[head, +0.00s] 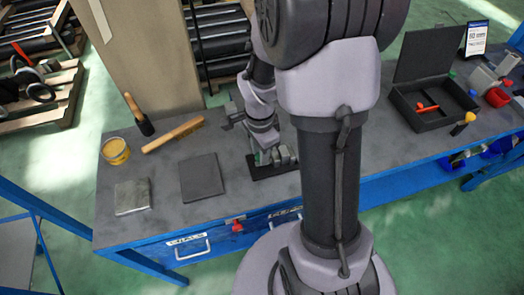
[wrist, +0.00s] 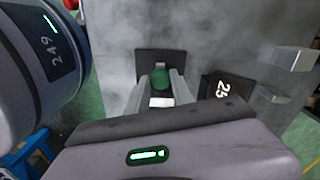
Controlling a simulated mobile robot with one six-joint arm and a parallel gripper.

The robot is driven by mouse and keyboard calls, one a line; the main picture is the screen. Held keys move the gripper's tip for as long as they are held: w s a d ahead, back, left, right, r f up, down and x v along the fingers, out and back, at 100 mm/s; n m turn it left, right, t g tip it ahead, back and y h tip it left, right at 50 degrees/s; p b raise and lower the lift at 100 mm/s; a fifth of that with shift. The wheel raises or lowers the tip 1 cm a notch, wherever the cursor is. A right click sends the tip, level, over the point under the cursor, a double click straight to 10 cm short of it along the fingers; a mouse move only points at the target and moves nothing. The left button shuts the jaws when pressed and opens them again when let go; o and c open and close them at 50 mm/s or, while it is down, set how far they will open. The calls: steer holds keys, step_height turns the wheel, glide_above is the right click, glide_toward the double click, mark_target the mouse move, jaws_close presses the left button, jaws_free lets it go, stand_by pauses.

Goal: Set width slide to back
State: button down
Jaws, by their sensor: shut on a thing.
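A green knob (wrist: 159,84), which seems to belong to the width slide, sits between my gripper's fingers (wrist: 161,92) in the wrist view. The fingers are shut on it from both sides. A dark plate (wrist: 160,62) lies just beyond the knob. A dark block marked 25 (wrist: 222,86) is to the right of the fingers. In the head view my gripper (head: 264,155) is low over a black base (head: 272,171) on the bench, and my arm hides part of it. The slide's track and its end positions cannot be made out.
On the bench (head: 165,206) lie a dark square plate (head: 201,177), a metal block (head: 132,196), a wooden-handled brush (head: 173,134), a hammer-like tool (head: 139,114) and a yellow tin (head: 115,151). An open black case (head: 432,104) stands right of my arm.

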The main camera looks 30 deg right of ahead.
mark_target(249, 167)
steer(key=a, duration=0.1)
steer(key=w+a, duration=0.1)
steer(key=a, duration=0.1)
steer(key=shift+a+b, duration=0.15)
steer(key=shift+b, duration=0.15)
steer(key=c, duration=1.3)
jaws_free()
steer(key=shift+o, duration=1)
steer(key=shift+a, duration=0.1)
